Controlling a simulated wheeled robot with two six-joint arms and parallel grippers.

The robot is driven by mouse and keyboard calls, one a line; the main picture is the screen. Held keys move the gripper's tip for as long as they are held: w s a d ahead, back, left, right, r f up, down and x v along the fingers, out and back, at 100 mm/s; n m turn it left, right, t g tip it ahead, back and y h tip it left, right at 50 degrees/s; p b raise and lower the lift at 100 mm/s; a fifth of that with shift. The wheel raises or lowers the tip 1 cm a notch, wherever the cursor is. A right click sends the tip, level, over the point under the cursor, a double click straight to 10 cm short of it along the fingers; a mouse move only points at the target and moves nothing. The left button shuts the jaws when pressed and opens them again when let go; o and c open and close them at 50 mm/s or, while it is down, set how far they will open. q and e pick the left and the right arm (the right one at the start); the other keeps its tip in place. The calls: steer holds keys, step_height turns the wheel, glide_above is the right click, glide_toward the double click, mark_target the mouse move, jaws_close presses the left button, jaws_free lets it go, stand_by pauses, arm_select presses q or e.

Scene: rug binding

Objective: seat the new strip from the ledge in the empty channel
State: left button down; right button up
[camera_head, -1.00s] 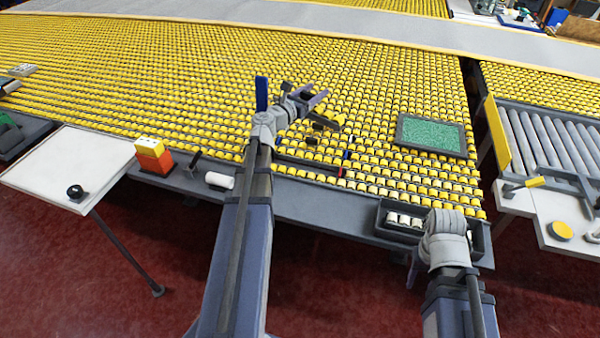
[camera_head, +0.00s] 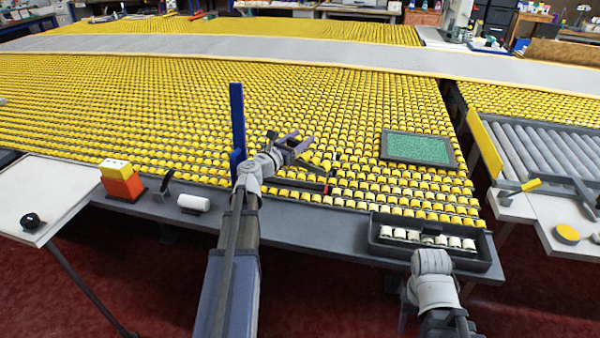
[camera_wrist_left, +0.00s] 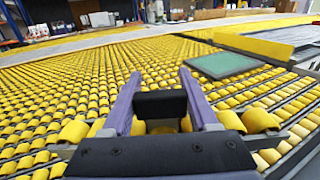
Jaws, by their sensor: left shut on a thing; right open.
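My left gripper (camera_head: 305,140) is over the yellow roller bed (camera_head: 150,110), its purple fingers pointing away to the right. In the left wrist view the fingers (camera_wrist_left: 160,85) are closed on a dark block (camera_wrist_left: 160,104) with yellow under it, apparently the new strip. Its full length cannot be made out. A dark line (camera_head: 298,185) with a red end mark (camera_head: 327,184) lies in the bed just nearer than the gripper, possibly the empty channel. My right gripper (camera_head: 407,300) is low in front of the ledge (camera_head: 310,225), open, its fingers mostly hidden.
A dark tray (camera_head: 480,262) of white rollers stands on the ledge at the right. A green panel (camera_head: 418,148) lies on the bed. A white side table (camera_head: 40,190) is at far left.

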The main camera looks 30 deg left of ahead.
arm_select(q)
steer(key=shift+f+b, duration=3.25)
steer(key=shift+f, duration=0.65)
steer(key=shift+f+b, duration=0.65)
steer(key=shift+c, duration=0.8)
jaws_free()
